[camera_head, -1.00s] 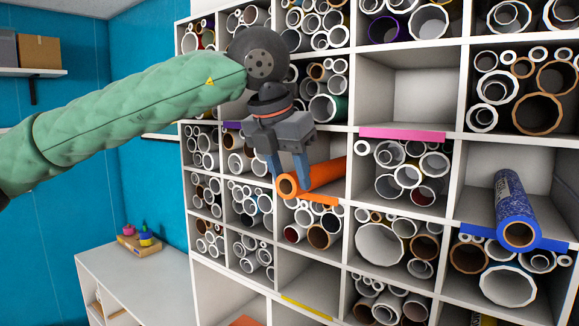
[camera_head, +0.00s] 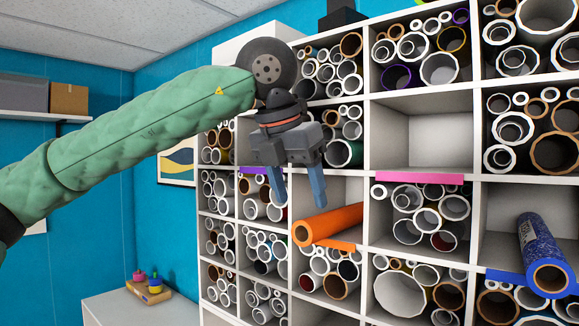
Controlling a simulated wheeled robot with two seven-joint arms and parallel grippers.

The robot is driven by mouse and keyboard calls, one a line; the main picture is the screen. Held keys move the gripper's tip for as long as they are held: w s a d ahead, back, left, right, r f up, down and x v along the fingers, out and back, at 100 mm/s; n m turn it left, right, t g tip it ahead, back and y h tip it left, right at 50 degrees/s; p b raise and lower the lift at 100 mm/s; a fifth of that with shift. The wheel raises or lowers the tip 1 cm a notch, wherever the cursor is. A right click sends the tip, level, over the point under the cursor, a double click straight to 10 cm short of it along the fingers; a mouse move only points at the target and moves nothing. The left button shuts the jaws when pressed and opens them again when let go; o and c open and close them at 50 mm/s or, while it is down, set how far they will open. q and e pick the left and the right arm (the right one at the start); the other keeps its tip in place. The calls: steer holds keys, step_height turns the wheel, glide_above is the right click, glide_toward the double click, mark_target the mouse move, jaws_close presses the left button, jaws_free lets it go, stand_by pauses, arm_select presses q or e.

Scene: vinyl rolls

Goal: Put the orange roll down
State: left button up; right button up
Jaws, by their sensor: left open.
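The orange roll (camera_head: 330,225) lies in a shelf compartment that has an orange label strip (camera_head: 338,244) on its front edge. Its open end faces out and sticks a little past the edge at the left. My left gripper (camera_head: 298,200) is open and empty, with its blue fingers pointing down in front of that compartment, above and left of the roll's near end. The fingers appear apart from the roll. My right gripper is not in view.
The white shelf rack (camera_head: 366,200) holds many rolls in its compartments. A blue roll (camera_head: 541,250) lies in a compartment at the right. The compartment above the pink label (camera_head: 419,177) is empty. A low white cabinet (camera_head: 150,306) with a small wooden toy stands at the lower left.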

arm_select(q)
steer(key=b+v, duration=0.2)
steer(key=v, duration=0.4)
steer(key=shift+r, duration=0.3)
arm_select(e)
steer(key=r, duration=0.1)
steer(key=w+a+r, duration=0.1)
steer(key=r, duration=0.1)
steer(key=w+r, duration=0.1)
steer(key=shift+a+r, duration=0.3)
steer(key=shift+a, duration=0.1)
